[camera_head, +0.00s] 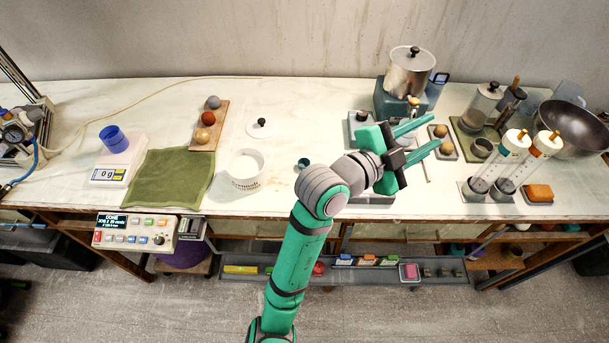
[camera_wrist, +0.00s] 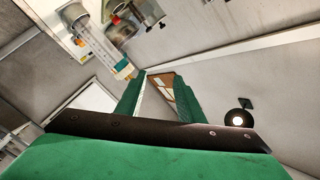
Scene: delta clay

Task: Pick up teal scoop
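A small teal cup-shaped thing, apparently the teal scoop (camera_head: 303,164), lies on the white worktop just right of the white tub in the head view. My arm is beside it and may hide part of it; I cannot make out a handle. My gripper (camera_head: 433,131) is raised above the right part of the worktop, well to the right of the scoop. Its two green fingers are spread apart, with nothing visible between them. In the wrist view the gripper (camera_wrist: 160,80) also looks open and empty. I cannot identify the scoop in the wrist view.
The white tub (camera_head: 245,170) stands left of the scoop. A green cloth (camera_head: 168,178) and a scale with a blue cup (camera_head: 114,139) are farther left. A metal pot (camera_head: 410,72), clear cylinders (camera_head: 503,163) and a dark wok (camera_head: 570,128) crowd the right side.

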